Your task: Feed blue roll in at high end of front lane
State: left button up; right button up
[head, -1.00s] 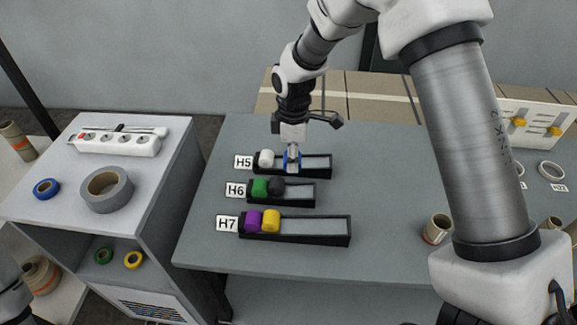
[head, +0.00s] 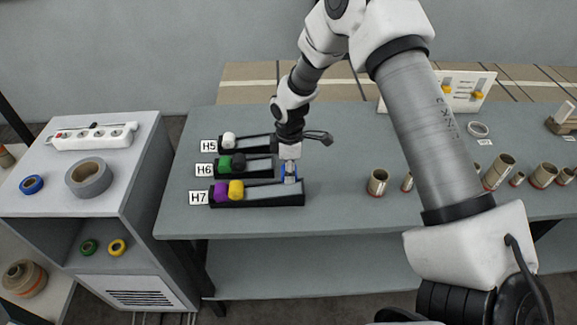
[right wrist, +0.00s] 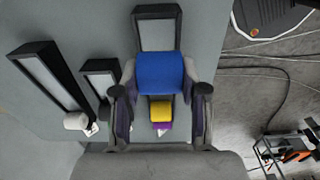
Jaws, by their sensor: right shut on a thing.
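My right gripper (head: 290,174) is shut on the blue roll (right wrist: 160,72), which shows large between its fingers in the right wrist view. In the head view the gripper and roll are over the right part of the front lane H7 (head: 262,198). I cannot tell whether the roll touches the lane. A purple roll (head: 220,192) and a yellow roll (head: 236,190) sit side by side at the left end of H7. The lane's right part holds no other roll. My left gripper is not in view.
Behind are lane H6 (head: 262,170), with a green roll (head: 226,166) and a black roll (head: 239,161), and lane H5 (head: 262,143), with a white roll (head: 229,139). Cardboard tubes (head: 378,182) stand to the right.

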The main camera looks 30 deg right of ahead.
jog(key=shift+f+b, duration=0.3)
jog(key=shift+f, duration=0.45)
jog(key=shift+w+f, duration=0.1)
jog(key=shift+f, duration=0.15)
jog(key=shift+w+d+f, duration=0.1)
jog(key=shift+w, duration=0.05)
pick_arm(q)
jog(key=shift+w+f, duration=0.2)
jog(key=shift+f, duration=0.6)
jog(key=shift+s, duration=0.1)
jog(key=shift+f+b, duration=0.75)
jog(key=shift+b, duration=0.1)
pick_arm(e)
jog(key=shift+f, duration=1.2)
jog(key=o, duration=1.1)
jog(key=shift+o, duration=0.5)
